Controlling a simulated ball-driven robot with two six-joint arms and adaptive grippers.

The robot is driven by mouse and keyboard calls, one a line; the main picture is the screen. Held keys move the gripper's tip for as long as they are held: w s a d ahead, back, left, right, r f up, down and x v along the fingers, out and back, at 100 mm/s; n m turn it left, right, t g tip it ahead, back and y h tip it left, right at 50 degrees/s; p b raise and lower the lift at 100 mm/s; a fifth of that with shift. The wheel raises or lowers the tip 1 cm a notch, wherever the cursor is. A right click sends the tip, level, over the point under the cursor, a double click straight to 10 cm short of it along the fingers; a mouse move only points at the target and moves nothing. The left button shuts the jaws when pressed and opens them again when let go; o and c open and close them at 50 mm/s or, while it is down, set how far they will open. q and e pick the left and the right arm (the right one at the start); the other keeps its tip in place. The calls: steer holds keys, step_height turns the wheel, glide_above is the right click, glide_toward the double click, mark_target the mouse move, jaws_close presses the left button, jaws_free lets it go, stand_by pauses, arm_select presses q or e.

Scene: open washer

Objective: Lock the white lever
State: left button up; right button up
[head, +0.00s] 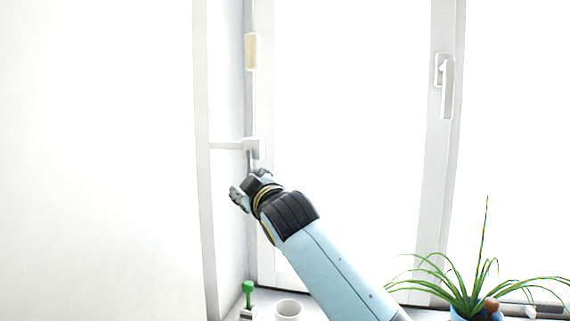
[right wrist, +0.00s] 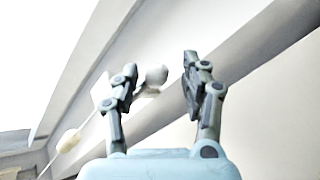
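A white lever (head: 251,148) sits on the left side of the window frame, with a thin white bar running left from it. My right gripper (head: 250,180) is just below the lever in the head view. In the right wrist view my right gripper (right wrist: 162,68) has its two fingers spread apart. A pale rounded piece (right wrist: 155,76) shows near the left finger, between the fingers; I cannot tell if it touches. Another white handle (head: 447,88) is on the right window frame, pointing down. My left gripper is not in view.
A cream cord pull (head: 251,52) hangs above the lever. On the sill are a green-handled tool (head: 248,290), a white cup (head: 288,309) and, at right, a leafy potted plant (head: 470,295). The window pane (head: 350,120) area is clear.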

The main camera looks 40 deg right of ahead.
steer(key=shift+d, duration=0.1)
steer(key=p+v, duration=0.2)
steer(key=v, duration=0.4)
steer(key=shift+r, duration=0.1)
